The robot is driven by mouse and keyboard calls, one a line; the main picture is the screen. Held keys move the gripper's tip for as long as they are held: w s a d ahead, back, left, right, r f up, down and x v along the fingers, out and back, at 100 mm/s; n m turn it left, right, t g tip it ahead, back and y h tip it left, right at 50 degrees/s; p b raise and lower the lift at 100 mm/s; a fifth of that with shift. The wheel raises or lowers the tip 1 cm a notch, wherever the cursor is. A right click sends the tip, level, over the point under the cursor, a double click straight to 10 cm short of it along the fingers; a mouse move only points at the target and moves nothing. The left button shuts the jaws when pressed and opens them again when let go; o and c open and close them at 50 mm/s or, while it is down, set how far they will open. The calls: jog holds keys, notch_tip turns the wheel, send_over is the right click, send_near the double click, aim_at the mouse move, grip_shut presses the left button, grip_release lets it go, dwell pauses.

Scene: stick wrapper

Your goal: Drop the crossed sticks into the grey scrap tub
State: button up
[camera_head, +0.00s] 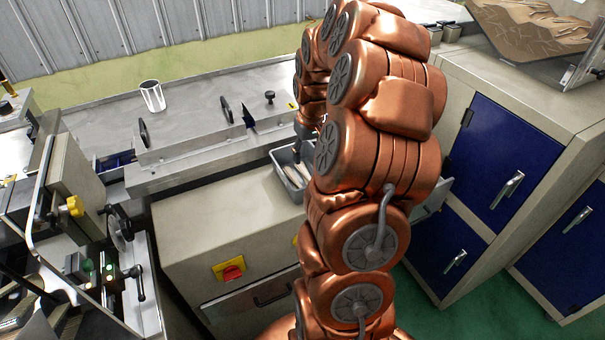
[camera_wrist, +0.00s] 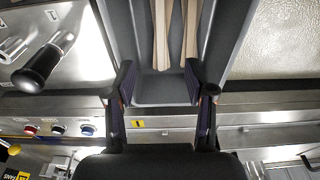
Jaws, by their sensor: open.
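A grey tub (camera_head: 284,182) stands by the bench, partly hidden behind my arm in the head view. Pale sticks (camera_head: 301,170) show inside it. In the wrist view, two pale wooden sticks (camera_wrist: 161,35) lie lengthwise in a grey container (camera_wrist: 122,30), apparently the same tub. They lie close together, and their far ends are cut off by the frame, so I cannot tell whether they cross. My gripper (camera_wrist: 160,82) is open and empty. Its fingers are spread either side of the container's near end, beyond the stick ends. The arm mostly hides the gripper in the head view.
A white cup (camera_head: 152,96) stands on the metal bench (camera_head: 190,98). A black knob (camera_wrist: 42,68) sits left of the container in the wrist view. A beige cabinet (camera_head: 215,225) with a red switch is in front; blue-doored cabinets (camera_head: 505,150) stand right.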

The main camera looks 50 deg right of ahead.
notch_tip(320, 180, up, 12)
jog(key=s, duration=0.1)
jog(key=shift+s+a, duration=0.2)
jog(key=shift+a, duration=0.05)
jog(key=shift+f, duration=0.1)
dwell(0.4)
jog(key=s+a+n+g, duration=0.1)
jog(key=s+a, duration=0.2)
jog(key=a, duration=0.8)
jog(key=s+a+n, duration=0.2)
jog(key=s+a, duration=0.1)
jog(key=a, duration=0.7)
jog(key=s+a+f+g, duration=0.1)
jog(key=s+a+f, duration=0.1)
jog(key=s+a, duration=0.3)
jog(key=s+a+f+g, duration=0.1)
jog(key=s+a+f, duration=0.1)
jog(key=s+a, duration=0.4)
jog(key=s, duration=0.5)
jog(key=shift+f+n, duration=0.2)
jog(key=shift+n, duration=0.2)
